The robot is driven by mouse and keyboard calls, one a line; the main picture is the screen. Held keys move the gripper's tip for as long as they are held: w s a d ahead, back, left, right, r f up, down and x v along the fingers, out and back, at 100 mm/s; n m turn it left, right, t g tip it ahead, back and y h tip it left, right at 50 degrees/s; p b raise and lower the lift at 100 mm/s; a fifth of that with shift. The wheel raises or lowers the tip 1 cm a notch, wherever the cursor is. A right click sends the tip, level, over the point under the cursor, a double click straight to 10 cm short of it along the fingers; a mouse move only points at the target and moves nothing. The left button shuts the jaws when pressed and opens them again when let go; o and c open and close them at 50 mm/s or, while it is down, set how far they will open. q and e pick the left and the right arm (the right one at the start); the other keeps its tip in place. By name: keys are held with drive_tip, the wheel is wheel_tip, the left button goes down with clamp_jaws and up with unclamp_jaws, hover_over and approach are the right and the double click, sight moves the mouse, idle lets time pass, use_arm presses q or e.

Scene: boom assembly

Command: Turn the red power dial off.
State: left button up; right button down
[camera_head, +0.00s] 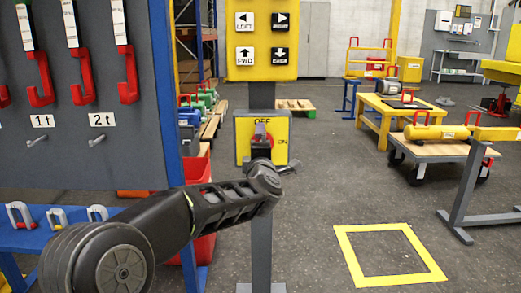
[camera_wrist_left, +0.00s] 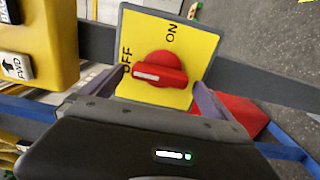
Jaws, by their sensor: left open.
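The red power dial (camera_wrist_left: 160,70) sits on a yellow plate (camera_wrist_left: 192,42) marked OFF and ON. A white stripe on its knob runs roughly left to right in the left wrist view, its left end towards the OFF lettering. My left gripper (camera_wrist_left: 162,88) is open, with one finger on each side of the dial; I cannot tell whether they touch it. In the head view, my left gripper (camera_head: 262,140) is in front of the plate (camera_head: 280,152) and hides most of the dial, with a little red showing. My right gripper is not in view.
A yellow button panel (camera_head: 262,62) with arrow keys is above the plate on a grey post (camera_head: 262,240). A grey board (camera_head: 140,150) with red hooks stands left, above a blue shelf. Floor right of the post is open, with a yellow square outline (camera_head: 350,255).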

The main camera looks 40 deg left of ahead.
use_arm(q)
drive_tip(key=p+v, duration=0.1)
drive_tip(key=v, duration=0.6)
drive_tip(key=shift+s+d, duration=0.25)
drive_tip(key=shift+s, duration=0.05)
